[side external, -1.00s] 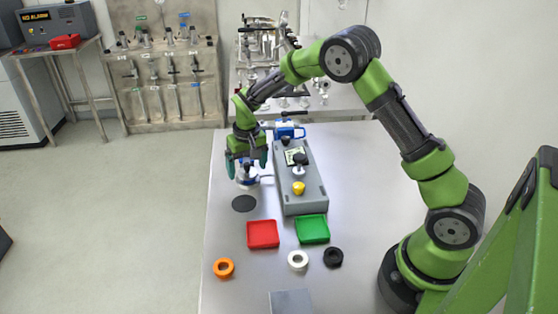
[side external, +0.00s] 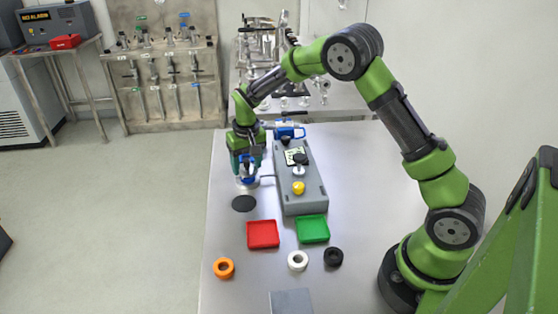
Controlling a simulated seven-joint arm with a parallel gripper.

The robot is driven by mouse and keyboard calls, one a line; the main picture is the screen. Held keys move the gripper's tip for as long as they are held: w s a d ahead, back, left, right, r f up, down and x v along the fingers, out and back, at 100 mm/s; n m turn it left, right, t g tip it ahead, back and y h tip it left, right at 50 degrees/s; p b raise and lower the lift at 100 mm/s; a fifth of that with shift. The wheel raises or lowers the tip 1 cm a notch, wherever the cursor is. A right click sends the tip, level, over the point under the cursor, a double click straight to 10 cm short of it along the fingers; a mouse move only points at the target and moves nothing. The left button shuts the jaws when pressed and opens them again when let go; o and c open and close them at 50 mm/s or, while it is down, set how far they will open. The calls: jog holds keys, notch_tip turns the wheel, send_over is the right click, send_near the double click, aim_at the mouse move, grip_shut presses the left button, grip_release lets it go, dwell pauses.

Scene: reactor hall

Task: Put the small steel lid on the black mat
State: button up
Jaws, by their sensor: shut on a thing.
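The black mat (side external: 244,203) is a small dark disc lying flat on the steel table, left of the grey box. Just behind the mat is a small steel and blue piece (side external: 247,183), which I take to be the small steel lid or a vessel with the lid on it; it is too small to tell. My gripper (side external: 247,176) points down over this piece, with its fingers shut on the upper part. The fingers hide most of what they hold. The mat is bare.
The grey box (side external: 303,195) with a yellow knob (side external: 298,188) stands close to the right of my gripper. A blue device (side external: 287,131) is behind it. Red tray (side external: 263,234), green tray (side external: 313,230) and orange ring (side external: 224,267), white ring (side external: 298,260) and black ring (side external: 333,257) lie in front.

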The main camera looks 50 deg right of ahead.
notch_tip(320, 180, up, 8)
jog(key=shift+r, duration=0.1)
jog(key=s+a+f, duration=0.2)
jog(key=s, duration=0.5)
jog(key=s+a+f, duration=0.2)
jog(key=s, duration=0.5)
jog(key=s+a+f, duration=0.2)
jog(key=s, duration=0.5)
jog(key=shift+f, duration=0.1)
send_near(241, 202)
jog(key=shift+s+d+f, duration=0.1)
jog(key=shift+s+f, duration=0.2)
jog(key=shift+f, duration=0.2)
jog(key=shift+s+d+f, duration=0.1)
jog(key=shift+s+f, duration=0.25)
jog(key=shift+f, duration=0.15)
jog(key=shift+w+a, duration=0.1)
jog(key=shift+w, duration=0.7)
jog(key=shift+w+f, duration=0.15)
jog(key=shift+f, duration=1.65)
jog(key=shift+f, duration=0.1)
